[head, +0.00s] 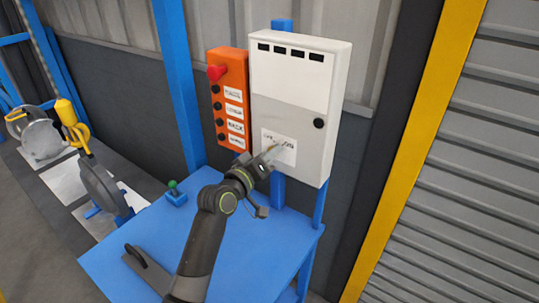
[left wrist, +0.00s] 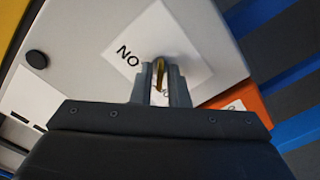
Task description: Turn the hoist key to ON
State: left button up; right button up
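The hoist key is a small brass piece (left wrist: 159,73) in front of a white label (left wrist: 190,45) in the left wrist view. The letters "NO" show beside it there, apparently "ON" seen upside down. In the head view the label (head: 289,155) is on the lower front of a pale control cabinet (head: 292,105). My left gripper (head: 270,157) is at this label and largely hides the key. In the left wrist view its two fingers (left wrist: 160,80) stand on either side of the key, close to it; contact is unclear. My right gripper is not in view.
An orange button box (head: 226,85) with a red emergency knob (head: 216,72) hangs left of the cabinet. A black round knob (head: 319,123) is on the cabinet's right side. A blue table (head: 140,240) with a green-topped joystick (head: 174,193) stands below. A yellow post (head: 412,150) is at right.

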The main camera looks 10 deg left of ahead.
pick_arm(q)
grip_shut()
jog(key=shift+f, duration=0.1)
jog(key=shift+m+b, duration=6.25)
jog(key=shift+m, duration=2.55)
jog(key=shift+o, duration=1.7)
grip_release()
